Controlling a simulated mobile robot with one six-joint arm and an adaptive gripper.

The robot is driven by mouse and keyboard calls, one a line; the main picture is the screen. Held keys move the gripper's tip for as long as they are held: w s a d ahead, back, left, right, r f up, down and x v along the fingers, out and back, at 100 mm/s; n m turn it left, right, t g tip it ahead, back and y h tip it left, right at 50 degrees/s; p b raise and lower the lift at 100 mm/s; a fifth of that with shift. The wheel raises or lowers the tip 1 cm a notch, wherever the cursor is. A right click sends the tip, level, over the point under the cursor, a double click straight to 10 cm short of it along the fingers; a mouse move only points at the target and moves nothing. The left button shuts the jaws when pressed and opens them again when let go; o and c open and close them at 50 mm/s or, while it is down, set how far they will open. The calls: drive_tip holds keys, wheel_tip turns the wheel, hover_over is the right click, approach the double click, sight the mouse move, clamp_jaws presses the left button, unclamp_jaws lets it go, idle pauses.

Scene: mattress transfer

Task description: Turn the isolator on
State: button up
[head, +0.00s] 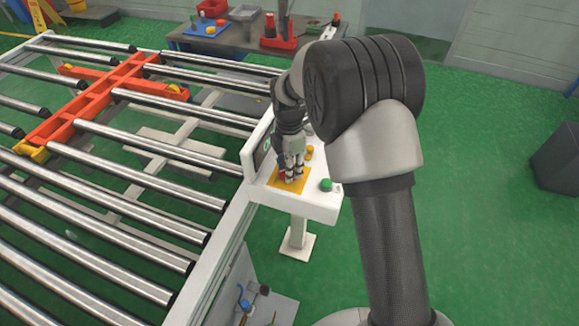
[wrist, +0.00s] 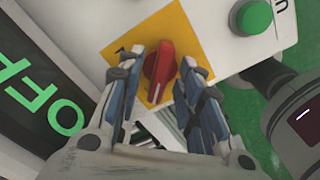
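The isolator is a red rotary knob (wrist: 159,64) on a yellow plate (wrist: 136,38) in the wrist view. My gripper (wrist: 160,72) has its two fingers apart, one on each side of the knob. Whether the fingers touch the knob I cannot tell. In the head view my gripper (head: 293,172) points down over the yellow plate (head: 286,184) on the white control box (head: 320,205), and it mostly hides the knob. A dark display (wrist: 40,95) beside the panel reads "OFF" in green letters.
A green button (head: 325,185) and a yellow-orange button (head: 309,152) sit on the same panel near my gripper. The roller conveyor (head: 130,190) with an orange crossbar (head: 95,95) lies to the left. A table (head: 235,42) stands behind.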

drive_tip(key=shift+c, duration=0.3)
clamp_jaws()
drive_tip(key=shift+m, duration=0.4)
drive_tip(key=m+p, duration=0.2)
drive_tip(key=m, duration=0.1)
drive_tip(key=shift+r+m, duration=0.1)
drive_tip(key=shift+m, duration=0.3)
drive_tip(key=m+p, duration=0.1)
drive_tip(key=m, duration=0.3)
drive_tip(key=shift+m+p, duration=0.3)
drive_tip(key=shift+p, duration=0.1)
drive_tip(key=m+p, duration=0.1)
drive_tip(key=m, duration=0.7)
drive_tip(key=shift+m+p, duration=0.3)
